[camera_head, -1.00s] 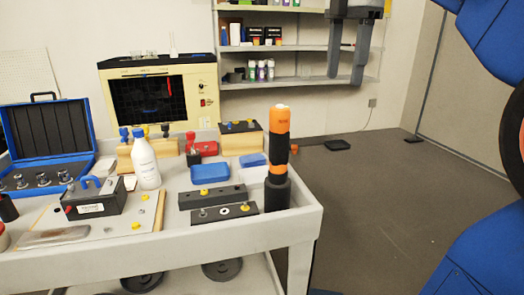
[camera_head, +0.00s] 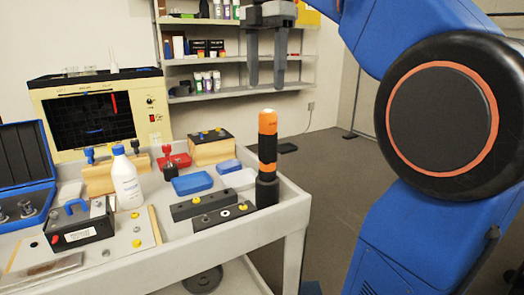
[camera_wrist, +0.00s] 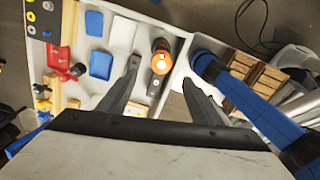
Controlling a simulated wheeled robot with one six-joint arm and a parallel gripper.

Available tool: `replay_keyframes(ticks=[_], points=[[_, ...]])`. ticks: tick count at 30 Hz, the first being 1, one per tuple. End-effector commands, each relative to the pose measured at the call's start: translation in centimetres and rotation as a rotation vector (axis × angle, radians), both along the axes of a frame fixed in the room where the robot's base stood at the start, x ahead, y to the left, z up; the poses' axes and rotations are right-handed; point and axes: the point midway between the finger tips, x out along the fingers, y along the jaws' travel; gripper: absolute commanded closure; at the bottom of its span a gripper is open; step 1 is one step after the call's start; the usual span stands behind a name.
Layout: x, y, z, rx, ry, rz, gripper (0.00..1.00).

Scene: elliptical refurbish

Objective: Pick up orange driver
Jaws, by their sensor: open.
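The orange driver (camera_head: 267,146) is an orange and black cylinder. It stands upright in a black holder (camera_head: 267,189) at the right end of the cart. My gripper (camera_head: 266,86) is open and empty, above the driver in the head view, its two grey fingers pointing down. In the wrist view the driver's orange top (camera_wrist: 161,60) shows beyond and between the fingertips of my gripper (camera_wrist: 162,68). The fingers do not appear to touch it.
The white cart (camera_head: 262,229) also holds a white bottle (camera_head: 126,178), blue trays (camera_head: 192,183), dark blocks (camera_head: 215,207) and a black box with a blue handle (camera_head: 79,222). A yellow-framed monitor (camera_head: 98,110) and wall shelves (camera_head: 235,59) stand behind.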

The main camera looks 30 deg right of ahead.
Motion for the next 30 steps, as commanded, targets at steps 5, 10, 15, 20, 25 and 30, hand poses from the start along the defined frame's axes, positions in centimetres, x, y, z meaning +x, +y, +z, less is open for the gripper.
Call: replay_keyframes(ticks=[5,10,15,20,25,30], points=[[-0.1,0.0,-3.1,0.0,0.003,0.0,0.41],[-0.2,0.0,-6.1,0.0,0.003,0.0,0.41],[-0.1,0.0,-9.0,0.0,0.003,0.0,0.41],[-0.1,0.0,-10.6,0.001,0.001,0.0,0.41],[-0.1,-0.1,-11.5,0.0,0.001,0.0,0.41],[-0.1,-0.5,-13.5,0.0,0.003,-0.001,0.41]])
